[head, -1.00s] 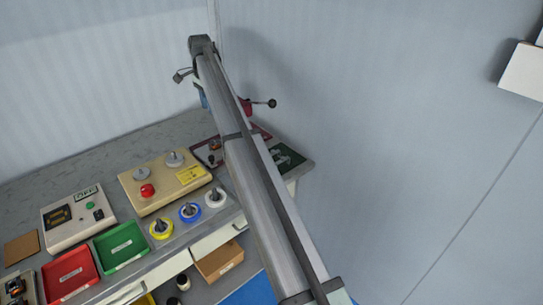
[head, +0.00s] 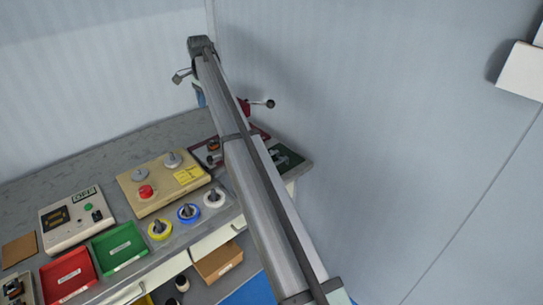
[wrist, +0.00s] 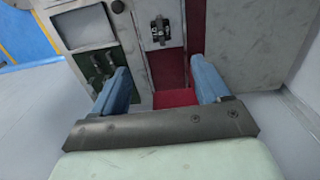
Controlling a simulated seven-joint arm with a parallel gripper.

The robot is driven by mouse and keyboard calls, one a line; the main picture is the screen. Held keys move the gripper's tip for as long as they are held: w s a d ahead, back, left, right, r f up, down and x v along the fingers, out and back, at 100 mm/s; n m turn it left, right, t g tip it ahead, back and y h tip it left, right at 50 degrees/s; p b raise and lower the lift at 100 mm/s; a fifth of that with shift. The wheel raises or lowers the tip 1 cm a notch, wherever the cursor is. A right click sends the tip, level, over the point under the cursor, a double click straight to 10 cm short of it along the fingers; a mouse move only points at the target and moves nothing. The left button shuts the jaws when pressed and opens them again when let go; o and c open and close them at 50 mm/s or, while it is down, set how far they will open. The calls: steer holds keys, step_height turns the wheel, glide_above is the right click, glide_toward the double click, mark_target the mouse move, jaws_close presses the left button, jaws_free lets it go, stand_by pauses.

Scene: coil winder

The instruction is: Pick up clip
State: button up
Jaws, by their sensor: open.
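My gripper (wrist: 160,66) is open in the wrist view, with its two blue fingers apart and nothing held between them. A red strip shows in the gap between the fingers. A dark green mat (wrist: 88,70) with small dark parts on it lies beside the left finger; it also shows at the bench's right end in the head view (head: 291,164). I cannot tell whether one of these parts is the clip. A small black and metal fixture (wrist: 160,31) sits on a pale plate beyond the fingertips. In the head view my arm hides much of that area.
A red part with a black-knobbed crank (head: 269,103) stands behind my arm near the wall. The bench holds a beige box (head: 150,198), a control box (head: 73,221), a red tray (head: 67,276), a green tray (head: 119,247) and several spools. Walls close in behind and right.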

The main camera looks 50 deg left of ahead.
steer(key=w+d+f+n, duration=0.2)
steer(key=w+d+n, duration=0.6)
steer(key=d, duration=0.1)
steer(key=n, duration=1)
glide_above(272, 152)
step_height(272, 152, down, 2)
step_height(272, 152, down, 14)
steer(key=shift+w+a+r, duration=0.1)
steer(key=shift+w, duration=0.05)
steer(key=shift+c, duration=0.4)
steer(key=c, duration=0.6)
